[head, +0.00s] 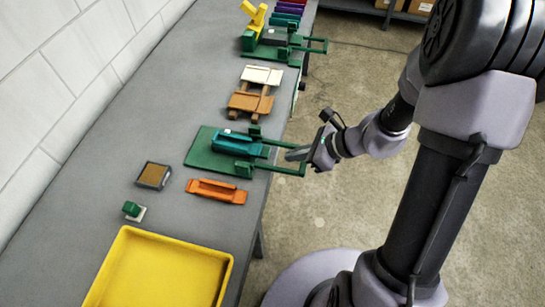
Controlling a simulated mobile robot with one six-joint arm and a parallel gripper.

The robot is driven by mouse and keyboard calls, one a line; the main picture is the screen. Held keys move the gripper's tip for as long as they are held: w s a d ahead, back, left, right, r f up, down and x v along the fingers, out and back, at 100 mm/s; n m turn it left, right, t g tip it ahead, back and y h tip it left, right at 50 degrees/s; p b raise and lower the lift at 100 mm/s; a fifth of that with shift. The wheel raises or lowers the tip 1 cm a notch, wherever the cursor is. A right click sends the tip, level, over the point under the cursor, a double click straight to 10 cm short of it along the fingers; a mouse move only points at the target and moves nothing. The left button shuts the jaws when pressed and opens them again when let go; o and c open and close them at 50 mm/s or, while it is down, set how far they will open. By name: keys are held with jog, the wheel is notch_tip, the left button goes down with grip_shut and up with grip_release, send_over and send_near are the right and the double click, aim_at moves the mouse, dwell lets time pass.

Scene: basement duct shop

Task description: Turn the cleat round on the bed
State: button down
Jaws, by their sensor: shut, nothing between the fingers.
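A teal piece (238,144), which looks like the cleat, lies lengthwise on a green flat bed (203,153) in the middle of the bench. A green handle frame (288,169) sticks out from the bed past the bench's right edge. My gripper (291,155) is shut and empty at the right of the bed, close to this frame. I cannot tell whether its fingertips touch the frame. The cleat is apart from my gripper, and small green blocks stand at its right end.
An orange tray-like piece (216,192), a dark framed pad (153,175) and a small green-topped stamp-like block (133,210) lie nearer. A yellow tray (160,268) fills the near end. Beyond the bed are a brown wooden rack (250,104) and another green fixture (265,52).

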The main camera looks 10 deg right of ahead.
aim_at(255, 153)
jog(key=w+a+f, duration=0.1)
jog(key=a, duration=0.1)
jog(key=w+a+f+b, duration=0.1)
jog(key=a, duration=0.1)
jog(key=w+a+f, duration=0.1)
jog(key=shift+a+f+b, duration=0.2)
jog(key=shift+a+b, duration=0.1)
jog(key=shift+a, duration=0.1)
jog(key=shift+w+a, duration=0.3)
jog(key=shift+a, duration=0.05)
jog(key=shift+w+a+b, duration=0.35)
jog(key=shift+w+a, duration=0.1)
jog(key=shift+a, duration=0.4)
